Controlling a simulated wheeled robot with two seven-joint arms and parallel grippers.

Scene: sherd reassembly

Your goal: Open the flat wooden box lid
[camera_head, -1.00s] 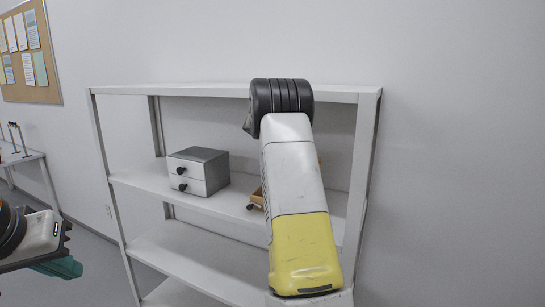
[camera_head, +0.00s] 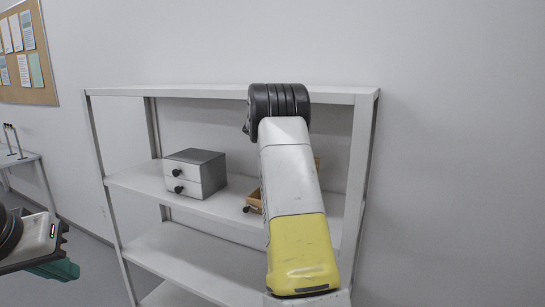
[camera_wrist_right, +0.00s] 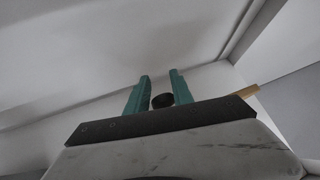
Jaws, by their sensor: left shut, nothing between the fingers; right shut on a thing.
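A wooden box (camera_head: 253,199) with a small black knob at its front left stands on the shelf, mostly hidden behind my right arm in the head view. A bit of wood (camera_head: 317,163) shows right of the arm; I cannot tell if it is the lid. In the right wrist view my right gripper (camera_wrist_right: 160,88) has its teal fingers on either side of a black knob (camera_wrist_right: 162,101), shut on it. A wooden edge (camera_wrist_right: 246,91) shows to the right there. My left gripper (camera_head: 58,269) is shut and empty at the lower left, far from the box.
The box is on a white shelf unit (camera_head: 225,89), under its top board. A grey box with two white drawers (camera_head: 195,173) stands left of it on the same board. The lower boards look empty. A side table (camera_head: 20,160) is at the far left.

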